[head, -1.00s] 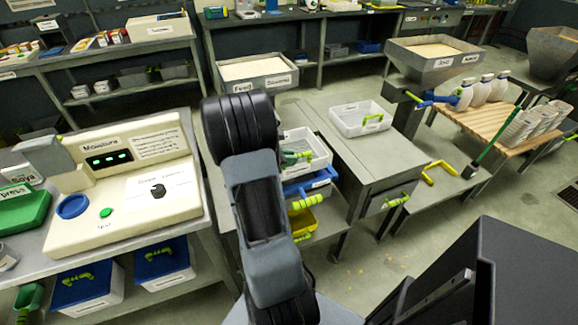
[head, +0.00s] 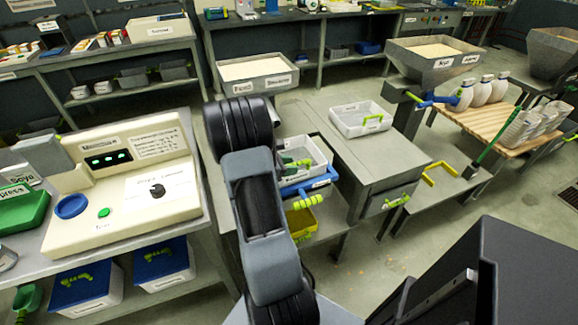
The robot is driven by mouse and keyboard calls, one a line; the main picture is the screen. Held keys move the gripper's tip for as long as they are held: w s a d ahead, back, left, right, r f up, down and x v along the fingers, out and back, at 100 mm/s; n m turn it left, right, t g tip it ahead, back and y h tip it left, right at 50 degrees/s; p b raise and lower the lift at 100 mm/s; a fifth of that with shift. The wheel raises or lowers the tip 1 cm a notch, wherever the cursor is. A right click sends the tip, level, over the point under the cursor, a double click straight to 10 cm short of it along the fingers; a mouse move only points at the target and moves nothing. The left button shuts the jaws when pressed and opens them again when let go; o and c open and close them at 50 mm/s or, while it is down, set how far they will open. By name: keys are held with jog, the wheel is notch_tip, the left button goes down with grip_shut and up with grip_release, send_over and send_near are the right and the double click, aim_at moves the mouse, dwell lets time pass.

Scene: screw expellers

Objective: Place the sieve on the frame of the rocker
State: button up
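A white, open-topped tray with a green handle (head: 316,150) is right of my arm, at the left side of the grey machine; it may be the sieve, but I cannot read its label. A blue bar or frame (head: 322,181) shows just below and right of it, possibly part of the rocker. I cannot tell whether the tray touches it or is above it. A yellow bin (head: 301,222) is lower down. My arm covers the tray's left side.
A second white tray with a green handle (head: 361,120) sits on the grey machine top (head: 375,160). A feed hopper (head: 257,75) stands behind my arm. The moisture tester (head: 125,180) is on the left bench. Open floor (head: 350,265) lies in front.

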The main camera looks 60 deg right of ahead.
jog(key=shift+o, duration=0.3)
jog(key=shift+r, duration=0.2)
jog(key=shift+w+a+r, duration=0.1)
jog(key=shift+w+a, duration=0.05)
jog(key=shift+a, duration=0.05)
jog(key=v, duration=1.1)
jog(key=s+a+r+m+t+y, duration=0.1)
jog(key=a+r+m+t+y, duration=0.1)
jog(key=a, duration=0.8)
jog(key=s+a+r+m+t+y, duration=0.1)
jog(key=a+m+t+y, duration=0.4)
jog(key=a, duration=0.5)
jog(key=s+a+r+m+t+y, duration=0.1)
jog(key=a+r+m+t+y, duration=0.2)
jog(key=a, duration=0.7)
jog(key=shift+m+t+y+p, duration=0.3)
jog(key=shift+y+p, duration=0.1)
jog(key=shift+y, duration=0.1)
jog(key=shift+s+d+r, duration=0.1)
jog(key=shift+s+r, duration=0.05)
